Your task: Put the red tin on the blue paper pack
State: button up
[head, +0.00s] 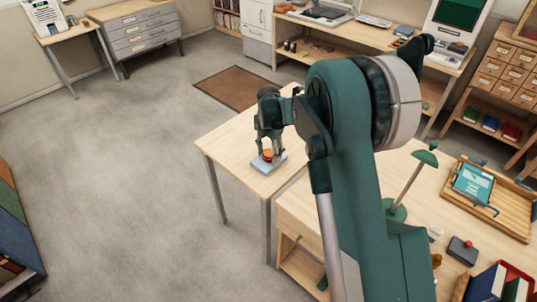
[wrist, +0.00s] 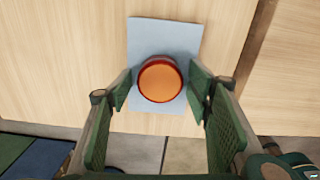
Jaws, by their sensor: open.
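The red tin (head: 267,156), round with an orange top, appears to rest upright on the light blue paper pack (head: 261,166) on the small wooden table. In the wrist view the tin (wrist: 160,80) lies within the pack's outline, towards its lower half, and bare pack (wrist: 164,35) shows above it. My gripper (head: 270,148) is over the pack, pointing down. In the wrist view its green fingers (wrist: 161,92) stand apart on the left and right of the tin, with a gap on each side. The tin's underside is hidden.
The pack lies near the front edge of the small table (head: 225,143), with bare wood around it. A larger desk (head: 305,205) adjoins on the right, with a green lamp (head: 428,157), a wooden tray (head: 455,208) and books (head: 487,284). Open floor lies left.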

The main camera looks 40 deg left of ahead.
aim_at(269, 153)
jog(key=shift+r, duration=0.2)
notch_tip(269, 153, up, 12)
jog(key=p, duration=0.1)
dwell(0.6)
dwell(0.6)
dwell(0.3)
